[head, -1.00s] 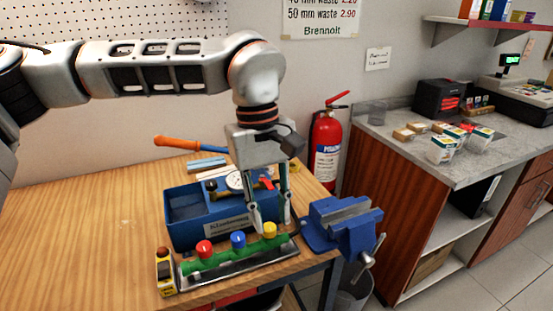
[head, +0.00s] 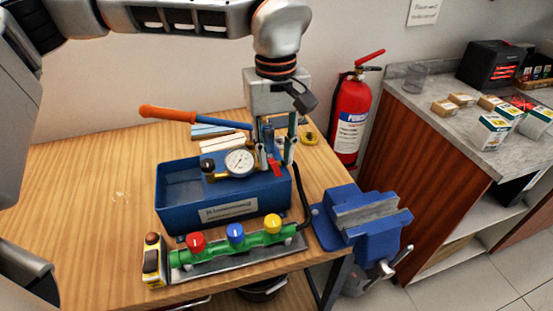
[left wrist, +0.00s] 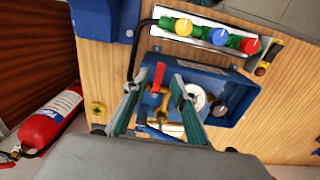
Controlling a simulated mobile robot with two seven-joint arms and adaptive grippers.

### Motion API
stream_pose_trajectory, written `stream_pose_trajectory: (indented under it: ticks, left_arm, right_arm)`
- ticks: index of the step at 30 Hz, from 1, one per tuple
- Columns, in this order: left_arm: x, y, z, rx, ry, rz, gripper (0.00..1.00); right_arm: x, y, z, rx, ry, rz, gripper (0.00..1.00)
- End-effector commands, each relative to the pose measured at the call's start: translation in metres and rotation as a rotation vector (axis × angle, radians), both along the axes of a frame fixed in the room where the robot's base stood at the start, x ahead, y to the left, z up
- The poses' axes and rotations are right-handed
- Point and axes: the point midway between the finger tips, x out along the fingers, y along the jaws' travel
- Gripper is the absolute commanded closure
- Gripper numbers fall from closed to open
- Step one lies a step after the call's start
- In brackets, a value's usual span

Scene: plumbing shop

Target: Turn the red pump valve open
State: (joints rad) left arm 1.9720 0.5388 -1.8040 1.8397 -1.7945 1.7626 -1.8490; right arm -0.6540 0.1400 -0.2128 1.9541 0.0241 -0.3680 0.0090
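The pump is a blue box (head: 225,208) on the wooden bench with a round white gauge (head: 239,163) and a long orange-ended handle (head: 165,113). Its red valve lever (head: 276,167) is at the right end beside the gauge. My left gripper (head: 277,158) points down at that end, with its fingers around the valve area. In the left wrist view the fingers (left wrist: 155,88) are apart, with the red lever (left wrist: 158,76) and brass fitting (left wrist: 153,101) between them. I cannot tell whether a finger touches the lever. My right gripper is out of view.
A blue vise (head: 368,228) is on the right corner. A fire extinguisher (head: 350,118) stands behind. The bench's left side is clear.

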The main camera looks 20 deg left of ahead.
Motion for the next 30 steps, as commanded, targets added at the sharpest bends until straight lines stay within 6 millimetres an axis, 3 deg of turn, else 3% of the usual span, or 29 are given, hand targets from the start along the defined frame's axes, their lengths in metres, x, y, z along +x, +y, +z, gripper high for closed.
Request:
stream_pose_trajectory:
  ticks: [6, 15, 16, 19, 30]
  left_arm:
    - [0.000, 0.000, -0.020, -0.001, 0.001, -0.001, 0.74]
    - [0.000, 0.000, -0.023, -0.001, -0.001, 0.000, 0.74]
    - [0.000, 0.000, -0.023, -0.001, -0.001, 0.000, 0.76]
    - [0.000, 0.000, -0.023, -0.001, -0.001, 0.000, 1.00]
    - [0.001, -0.001, -0.022, -0.001, -0.001, 0.020, 1.00]
  right_arm:
    - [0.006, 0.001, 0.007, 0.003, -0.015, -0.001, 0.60]
    - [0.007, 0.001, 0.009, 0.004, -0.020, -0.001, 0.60]
    - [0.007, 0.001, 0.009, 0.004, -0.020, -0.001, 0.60]
    - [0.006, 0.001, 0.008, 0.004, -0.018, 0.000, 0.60]
    - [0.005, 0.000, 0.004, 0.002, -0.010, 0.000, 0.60]
